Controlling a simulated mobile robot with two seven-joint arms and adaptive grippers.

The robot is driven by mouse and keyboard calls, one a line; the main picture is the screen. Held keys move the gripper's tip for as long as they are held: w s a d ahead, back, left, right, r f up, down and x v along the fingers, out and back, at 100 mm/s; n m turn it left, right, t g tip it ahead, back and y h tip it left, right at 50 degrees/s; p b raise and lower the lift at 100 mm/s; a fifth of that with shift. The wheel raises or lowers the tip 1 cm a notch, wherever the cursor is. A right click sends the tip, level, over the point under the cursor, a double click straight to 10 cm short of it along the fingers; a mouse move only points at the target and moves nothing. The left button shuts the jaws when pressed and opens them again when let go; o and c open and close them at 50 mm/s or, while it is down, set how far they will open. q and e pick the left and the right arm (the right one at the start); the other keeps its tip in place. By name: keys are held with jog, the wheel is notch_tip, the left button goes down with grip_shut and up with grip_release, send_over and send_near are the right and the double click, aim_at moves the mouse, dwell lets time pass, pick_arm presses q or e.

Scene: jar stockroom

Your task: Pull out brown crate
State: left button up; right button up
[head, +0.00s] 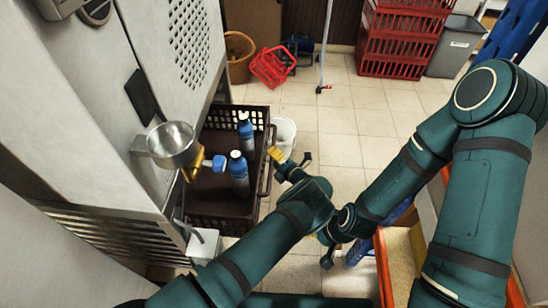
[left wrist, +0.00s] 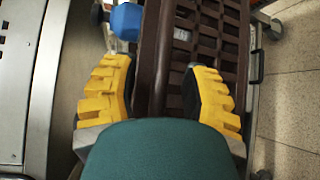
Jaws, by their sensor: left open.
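The brown crate (head: 262,113) stands low beside the grey machine, with slatted walls. Two blue bottles (head: 239,175) stand upright in it. My left gripper (head: 290,160) is at the crate's right side in the head view, with a yellow fingertip showing. In the left wrist view its yellow fingers (left wrist: 165,95) are spread apart, with the brown crate's wall (left wrist: 165,50) between and beyond them. I cannot tell whether they touch it. My right gripper (head: 328,248) is partly visible below the right wrist, and its jaw state is unclear.
Red baskets (head: 402,45) and a grey bin (head: 455,48) are farther back. Tiled floor (head: 345,125) is clear to the right.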

pick_arm(q)
notch_tip(320, 180, up, 10)
dwell(0.5)
jog(key=shift+r, duration=0.1)
